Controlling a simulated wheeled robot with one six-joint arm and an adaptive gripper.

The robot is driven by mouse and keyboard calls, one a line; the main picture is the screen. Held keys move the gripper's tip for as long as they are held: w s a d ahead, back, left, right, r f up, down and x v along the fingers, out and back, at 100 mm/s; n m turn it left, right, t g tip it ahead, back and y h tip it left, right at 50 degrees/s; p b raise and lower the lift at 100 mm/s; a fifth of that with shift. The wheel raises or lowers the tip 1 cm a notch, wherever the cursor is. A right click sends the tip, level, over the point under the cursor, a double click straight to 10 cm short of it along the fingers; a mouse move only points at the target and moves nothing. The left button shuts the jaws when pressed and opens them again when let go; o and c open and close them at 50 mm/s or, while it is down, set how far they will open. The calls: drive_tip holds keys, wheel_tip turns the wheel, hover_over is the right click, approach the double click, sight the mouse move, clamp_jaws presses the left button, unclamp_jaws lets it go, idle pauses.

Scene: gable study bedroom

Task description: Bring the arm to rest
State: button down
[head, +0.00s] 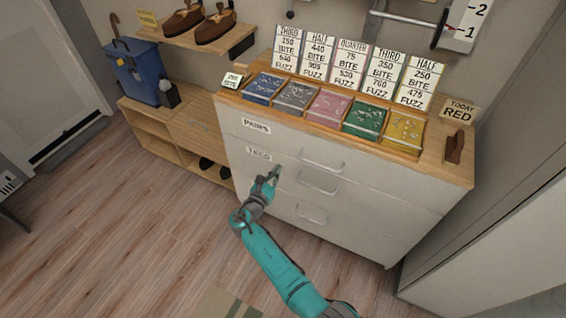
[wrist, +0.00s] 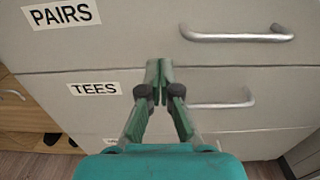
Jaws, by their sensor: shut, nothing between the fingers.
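My gripper (wrist: 157,88) is shut and empty in the wrist view, its green fingertips together in front of the white drawer fronts. In the head view my gripper (head: 277,170) reaches up to the dresser (head: 350,175), near the label "TEES" (head: 259,154). I cannot tell whether the fingertips touch the drawer front. The "TEES" label (wrist: 95,88) is left of the fingers in the wrist view, and a drawer handle (wrist: 222,103) is to their right. The drawers look closed.
On the dresser top stand several coloured trays, such as the pink one (head: 328,107), with price cards behind. A low wooden shelf (head: 180,130) with a blue bin (head: 139,72) stands to the left. A tall pale cabinet (head: 490,220) is at right. The wooden floor (head: 130,230) is clear at left.

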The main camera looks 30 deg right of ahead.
drive_tip(key=shift+v, duration=1.4)
drive_tip(key=shift+s, duration=0.1)
drive_tip(key=s+d+f+m+y, duration=0.1)
drive_tip(key=s+f+m+y, duration=0.4)
drive_tip(key=s+f, duration=0.95)
drive_tip(key=s+a+m+y, duration=0.2)
drive_tip(key=s+m+y, duration=0.3)
drive_tip(key=s, duration=1.1)
drive_tip(key=s+a+r+m+t+y, duration=0.1)
drive_tip(key=s+a+r+m+y, duration=0.15)
drive_tip(key=s+r, duration=0.35)
drive_tip(key=s+a+r+m+y, duration=0.2)
drive_tip(key=s+r+m, duration=0.25)
drive_tip(key=s, duration=0.35)
drive_tip(key=s+r+m+t, duration=0.1)
drive_tip(key=s+r+m, duration=0.2)
drive_tip(key=r, duration=0.6)
drive_tip(key=s+r+m+t, duration=0.2)
drive_tip(key=s+r+m, duration=0.2)
drive_tip(key=r, duration=0.5)
drive_tip(key=shift+a+r+m, duration=0.35)
drive_tip(key=shift+m, duration=0.25)
